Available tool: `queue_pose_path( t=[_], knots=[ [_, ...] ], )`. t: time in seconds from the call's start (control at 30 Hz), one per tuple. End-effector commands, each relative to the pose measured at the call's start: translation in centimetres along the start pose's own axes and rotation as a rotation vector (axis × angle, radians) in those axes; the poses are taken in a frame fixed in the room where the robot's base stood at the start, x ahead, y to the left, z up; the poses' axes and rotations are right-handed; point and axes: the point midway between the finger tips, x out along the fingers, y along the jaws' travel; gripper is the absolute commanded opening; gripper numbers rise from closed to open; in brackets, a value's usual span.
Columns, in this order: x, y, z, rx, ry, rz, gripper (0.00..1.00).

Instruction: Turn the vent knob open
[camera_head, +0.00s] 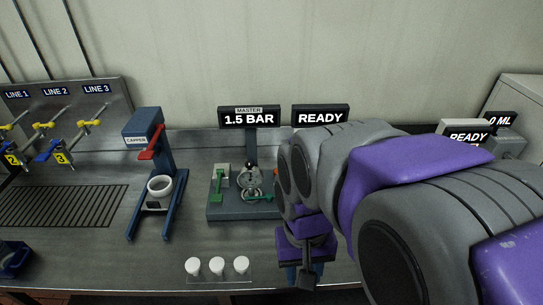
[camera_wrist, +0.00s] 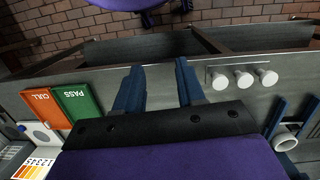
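No part labelled as the vent knob can be read. In the head view, a test station (camera_head: 230,212) stands under the MASTER 1.5 BAR sign (camera_head: 249,117). In the head view my gripper (camera_head: 303,275) is partly hidden.
Three white caps (camera_head: 217,265) stand on a clear strip near the front edge. A blue capper (camera_head: 146,130) with a red handle stands left of the station. A READY sign (camera_head: 321,117) stands behind.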

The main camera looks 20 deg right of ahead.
Motion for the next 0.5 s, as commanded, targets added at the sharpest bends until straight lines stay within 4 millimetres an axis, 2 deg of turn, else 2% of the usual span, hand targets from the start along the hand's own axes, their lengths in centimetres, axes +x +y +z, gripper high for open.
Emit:
queue_pose_path(
  t=[0.03, 0.27, 0.5],
  knots=[
    [-1.4, -0.2, -1.9, 0.044, 0.003, 0.002, 0.44],
    [-5.5, -0.3, -9.7, 0.251, 0.029, 0.003, 0.66],
    [-8.4, 0.0, -17.8, 0.454, 0.051, -0.002, 0.67]
  ],
)
